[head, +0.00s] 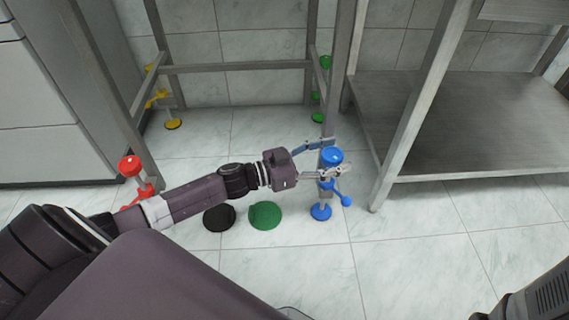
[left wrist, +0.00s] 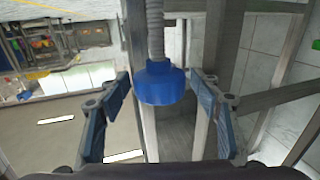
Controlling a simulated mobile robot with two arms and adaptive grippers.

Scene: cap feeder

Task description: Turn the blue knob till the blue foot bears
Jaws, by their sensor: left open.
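The blue knob (head: 331,156) sits on the front right leg of a metal frame. Below it are a blue lever (head: 346,200) and the round blue foot (head: 321,212) near the tiled floor. I cannot tell whether the foot touches the floor. My left gripper (head: 334,158) is open, with one finger on each side of the leg at about the knob's height. In the left wrist view, a blue knob-like piece (left wrist: 160,83) on a threaded rod lies between the open fingers (left wrist: 160,115), with gaps on both sides. My right gripper is not in view.
A red knob (head: 129,166) is on the front left leg, yellow parts (head: 158,98) and green parts (head: 317,98) on the back legs. A black disc (head: 219,218) and a green disc (head: 265,215) lie on the floor. A metal shelf table (head: 470,125) stands close at right.

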